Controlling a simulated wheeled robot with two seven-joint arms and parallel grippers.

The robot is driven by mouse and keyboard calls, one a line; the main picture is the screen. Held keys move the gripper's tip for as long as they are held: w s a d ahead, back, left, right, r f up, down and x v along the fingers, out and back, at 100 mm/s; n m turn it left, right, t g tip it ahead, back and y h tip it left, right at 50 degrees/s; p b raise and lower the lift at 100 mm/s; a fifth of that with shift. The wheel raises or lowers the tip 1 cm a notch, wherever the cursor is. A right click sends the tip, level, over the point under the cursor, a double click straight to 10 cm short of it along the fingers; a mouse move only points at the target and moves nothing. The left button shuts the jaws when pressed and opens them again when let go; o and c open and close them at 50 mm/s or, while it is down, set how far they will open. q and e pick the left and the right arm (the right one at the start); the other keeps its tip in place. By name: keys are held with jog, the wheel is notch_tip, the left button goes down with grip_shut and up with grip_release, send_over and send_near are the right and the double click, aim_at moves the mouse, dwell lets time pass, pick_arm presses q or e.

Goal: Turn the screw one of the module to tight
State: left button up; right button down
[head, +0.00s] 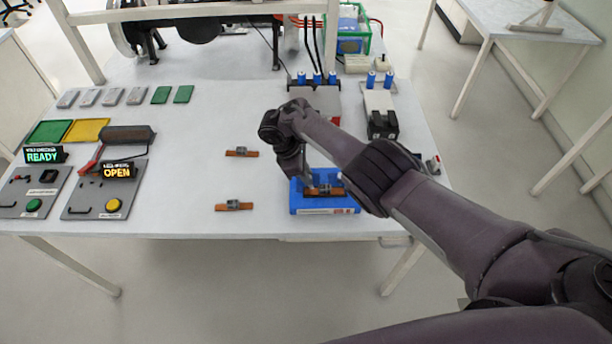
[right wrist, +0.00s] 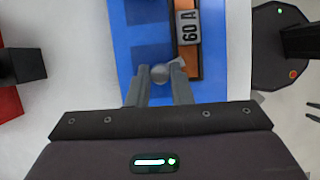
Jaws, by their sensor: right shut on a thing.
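The blue module (head: 325,211) sits near the table's front edge, under my right gripper. A copper-coloured bar with a grey block (head: 335,191) lies on top of it. In the right wrist view the blue module (right wrist: 124,52) fills the middle, and the grey block (right wrist: 187,27) on the bar reads 60 A. My right gripper (head: 309,186) points down at the module. In the right wrist view its fingers (right wrist: 160,82) are closed around a round grey screw head (right wrist: 160,73) beside the bar's end. The screw's seating is hidden. My left gripper is not in view.
Two loose copper-coloured bars (head: 241,152) (head: 234,205) lie left of the module. Behind it stand a grey block with blue cylinders (head: 317,96) and a black-fronted unit (head: 382,124). Consoles reading READY (head: 43,155) and OPEN (head: 117,171) stand at left.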

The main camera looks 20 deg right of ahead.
jog(key=shift+w+m+g+y+b, duration=0.15)
jog(key=shift+m+g+b, duration=0.25)
jog(key=shift+m, duration=0.55)
jog(key=shift+s+m+g+y+b, duration=0.15)
jog(key=shift+m+g+b, duration=0.25)
jog(key=shift+m, duration=0.55)
jog(key=shift+w, duration=0.1)
jog(key=c, duration=1.3)
grip_release()
jog(key=shift+d, duration=0.1)
jog(key=p+v, duration=0.1)
jog(key=v, duration=0.6)
jog(key=shift+r+p, duration=0.35)
jog(key=shift+r, duration=0.05)
jog(key=shift+f, duration=0.1)
